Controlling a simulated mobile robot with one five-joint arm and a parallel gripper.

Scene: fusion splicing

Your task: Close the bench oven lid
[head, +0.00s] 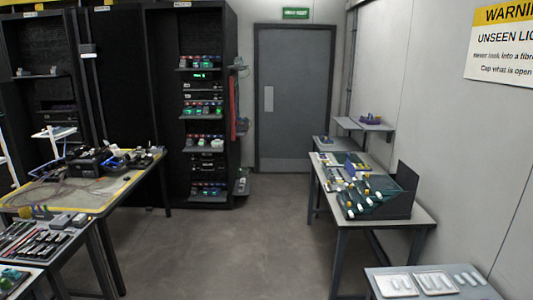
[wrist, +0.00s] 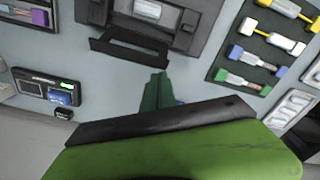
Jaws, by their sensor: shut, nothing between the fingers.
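In the wrist view, a dark grey box-like device (wrist: 185,37) stands at the top, cut off by the frame edge. It looks like the bench oven, but I cannot be sure. A pale piece (wrist: 147,10) shows in its recess. A black flap (wrist: 130,54), possibly its lid, juts from its near side and looks open. My gripper (wrist: 158,80) has its narrow green fingers together and empty, pointing at the flap. I cannot tell whether they touch it. The head view does not show my gripper, and I cannot pick out the oven there with certainty.
In the wrist view, a dark tray of coloured connectors (wrist: 262,45) lies at right, and a small device with a lit green display (wrist: 47,87) at left. In the head view, benches stand left (head: 120,190) and right (head: 345,215), with clear floor (head: 235,235) between them.

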